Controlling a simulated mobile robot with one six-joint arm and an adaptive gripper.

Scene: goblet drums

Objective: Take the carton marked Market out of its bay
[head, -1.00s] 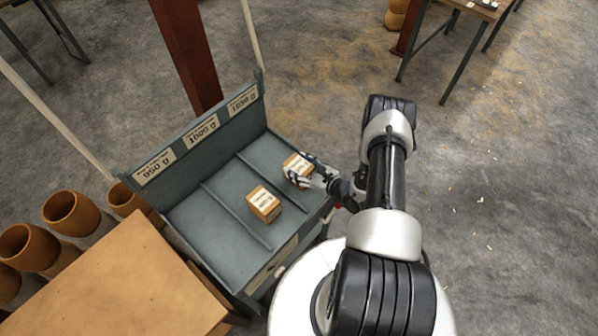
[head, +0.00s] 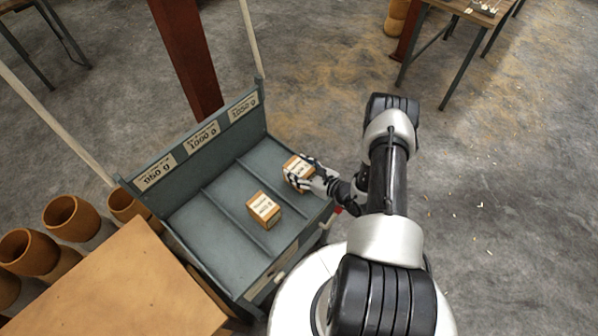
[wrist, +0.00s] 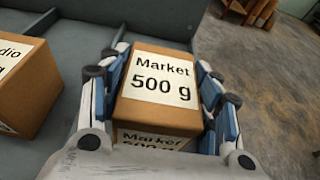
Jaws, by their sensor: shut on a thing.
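The carton marked Market 500 g (wrist: 160,80) is a brown box with white labels on its top and near face. My gripper (wrist: 162,95) is shut on it, one finger on each side, in the wrist view. In the head view the same carton (head: 293,165) is in the right-hand bay of the grey rack (head: 185,222), partly covered by my gripper (head: 300,178). I cannot tell whether it touches the bay floor.
A second carton (head: 264,208), with a label ending in "dio" in the wrist view (wrist: 22,90), sits in the middle bay. Low dividers (head: 236,222) separate the bays. A wooden table (head: 120,285) and goblet drums (head: 72,217) stand left. Open floor (head: 500,220) lies right.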

